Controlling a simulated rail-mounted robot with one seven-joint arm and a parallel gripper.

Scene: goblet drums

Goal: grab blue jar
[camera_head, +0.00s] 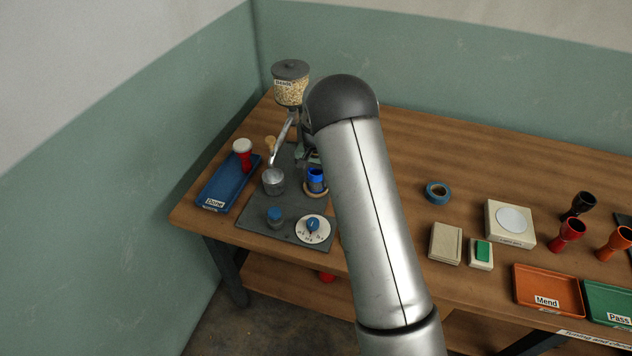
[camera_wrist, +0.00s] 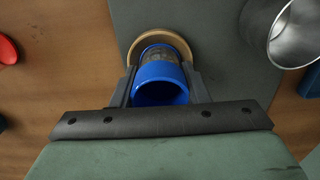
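The blue jar (camera_head: 316,178) is a small goblet-shaped drum with a bright blue rim and a dark patterned band. It stands on a round wooden ring (camera_head: 309,194) on the grey mat. In the wrist view the blue jar (camera_wrist: 160,88) is between the two fingers of my gripper (camera_wrist: 160,85), with its open mouth toward the camera. One finger is close along each side of it. I cannot tell whether the fingers press on it or leave a slight gap. In the head view my arm hides the gripper's fingers.
A metal cup (camera_head: 273,181) and a dial (camera_head: 312,228) are close by on the mat. A grain hopper (camera_head: 290,85) stands behind. A blue tray (camera_head: 222,190) with a red-and-white goblet (camera_head: 243,153) is at left. Blue tape (camera_head: 437,192) lies right of my arm.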

